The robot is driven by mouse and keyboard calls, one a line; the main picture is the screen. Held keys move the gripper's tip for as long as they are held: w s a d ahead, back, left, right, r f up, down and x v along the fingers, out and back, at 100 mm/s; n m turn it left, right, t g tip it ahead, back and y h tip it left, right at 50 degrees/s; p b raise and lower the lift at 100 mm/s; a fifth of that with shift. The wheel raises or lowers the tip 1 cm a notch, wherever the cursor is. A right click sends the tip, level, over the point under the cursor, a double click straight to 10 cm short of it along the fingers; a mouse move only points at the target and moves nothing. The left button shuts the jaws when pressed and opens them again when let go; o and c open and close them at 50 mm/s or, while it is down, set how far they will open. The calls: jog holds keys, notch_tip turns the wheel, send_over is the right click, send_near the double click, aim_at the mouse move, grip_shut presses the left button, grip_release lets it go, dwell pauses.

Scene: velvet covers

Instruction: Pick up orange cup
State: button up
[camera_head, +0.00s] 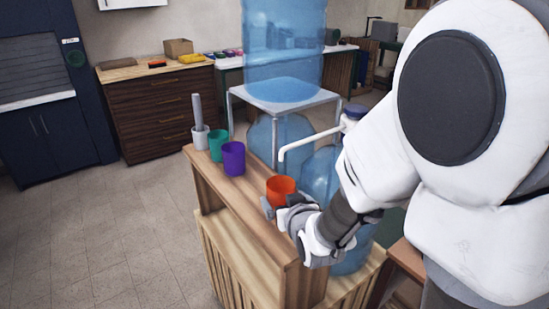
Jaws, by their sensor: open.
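The orange cup (281,189) stands upright on the near part of the narrow wooden stand's top (222,196). My gripper (275,207) is open at the cup's near side, low against its lower part. The gripper and wrist hide the bottom of the cup. I cannot tell whether the fingers touch the cup or are around it. My white arm comes in from the right and covers much of that side.
A purple cup (233,158), a teal cup (218,145) and a white cup (200,138) with a grey stick stand farther back on the stand. Large blue water bottles (318,176), one with a white pump spout (308,141), stand close right of the orange cup. The floor at left is clear.

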aim_at(277, 190)
jog(key=shift+w+a+f+p, duration=0.15)
jog(key=shift+w+p, duration=0.45)
jog(key=shift+p, duration=0.4)
jog(key=shift+w+f, duration=0.25)
jog(key=shift+p+x, duration=0.45)
jog(key=shift+x, duration=2.1)
jog(key=shift+c, duration=0.2)
jog(key=shift+r, duration=0.1)
jog(key=c, duration=1.3)
jog(key=shift+r, duration=0.15)
